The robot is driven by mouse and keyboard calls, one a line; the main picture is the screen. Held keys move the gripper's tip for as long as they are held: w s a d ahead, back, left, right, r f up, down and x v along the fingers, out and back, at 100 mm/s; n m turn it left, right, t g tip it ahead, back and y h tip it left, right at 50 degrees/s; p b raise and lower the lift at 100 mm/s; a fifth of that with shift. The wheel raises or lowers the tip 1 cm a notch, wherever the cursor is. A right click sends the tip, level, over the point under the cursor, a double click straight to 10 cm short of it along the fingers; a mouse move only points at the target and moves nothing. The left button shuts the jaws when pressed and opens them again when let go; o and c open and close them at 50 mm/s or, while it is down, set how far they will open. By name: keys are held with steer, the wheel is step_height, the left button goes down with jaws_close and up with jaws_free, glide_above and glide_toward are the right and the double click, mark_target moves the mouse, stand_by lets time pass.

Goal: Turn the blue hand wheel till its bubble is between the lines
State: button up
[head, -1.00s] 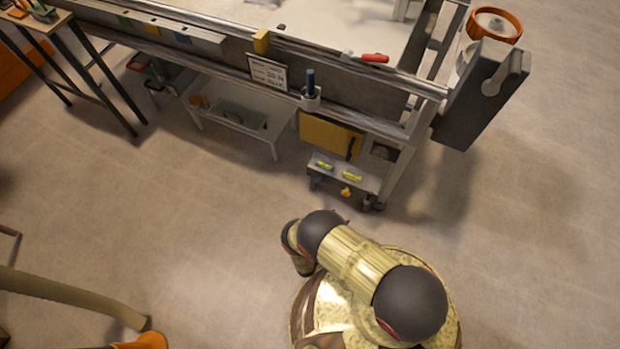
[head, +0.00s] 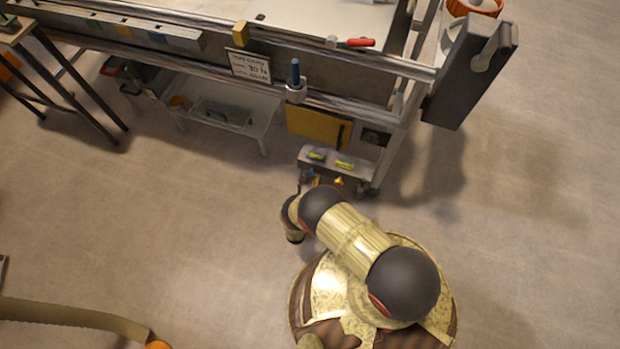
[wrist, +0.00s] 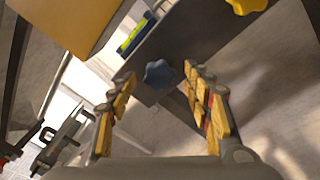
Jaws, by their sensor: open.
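The blue hand wheel (wrist: 159,74) is a small lobed knob on the grey bracket. In the wrist view it lies just beyond and between the fingertips of my open gripper (wrist: 158,84), with nothing held. In the head view the blue wheel (head: 309,175) shows small below the bracket (head: 330,163), close to my arm. A yellow knob (head: 339,181) sits to its right and also shows in the wrist view (wrist: 248,4). Two yellow-green vials lie on top of the bracket, the left one (head: 316,156) and the right one (head: 344,165). Their bubbles are too small to read.
The sandbed frame (head: 390,132) rises behind the bracket. A yellow panel (head: 314,125) hangs just above it. A low shelf (head: 221,114) stands to the left under the frame. Open floor (head: 190,230) surrounds my base.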

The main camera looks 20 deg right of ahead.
steer(key=shift+w+d, duration=0.3)
steer(key=shift+w, duration=0.2)
steer(key=c, duration=0.3)
steer(key=c, duration=0.8)
steer(key=shift+c, duration=0.2)
